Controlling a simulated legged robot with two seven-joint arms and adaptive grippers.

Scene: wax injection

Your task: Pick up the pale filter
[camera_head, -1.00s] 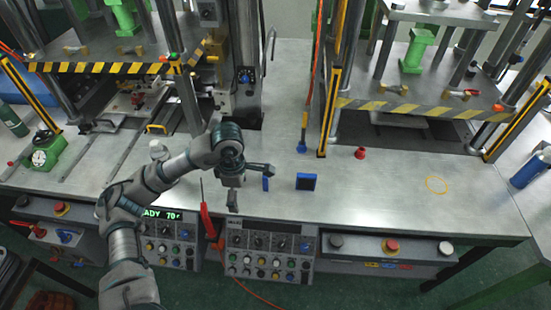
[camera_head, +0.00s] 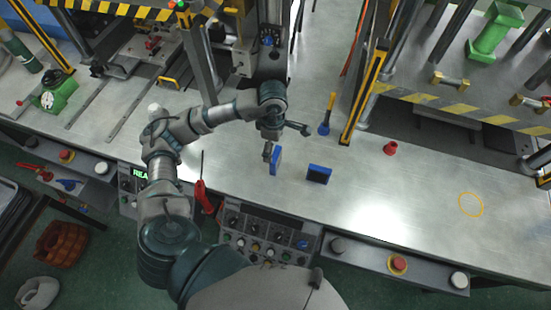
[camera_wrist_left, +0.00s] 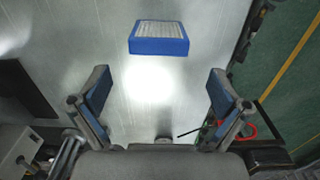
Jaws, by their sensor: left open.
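The filter (camera_head: 318,174) has a blue frame and sits on the metal tabletop (camera_head: 420,200) near its front edge. In the left wrist view the filter (camera_wrist_left: 160,46) shows a pale, ribbed face. My left gripper (camera_head: 290,147) is just left of the filter and above the table. In the left wrist view my left gripper (camera_wrist_left: 160,82) is open and empty, with blue pads on its fingers. The filter is beyond the fingertips, roughly centred between them and apart from them. My right gripper is not in view.
A striped press post (camera_head: 364,95) stands behind. Red-handled pliers (camera_head: 203,196) hang at the front edge.

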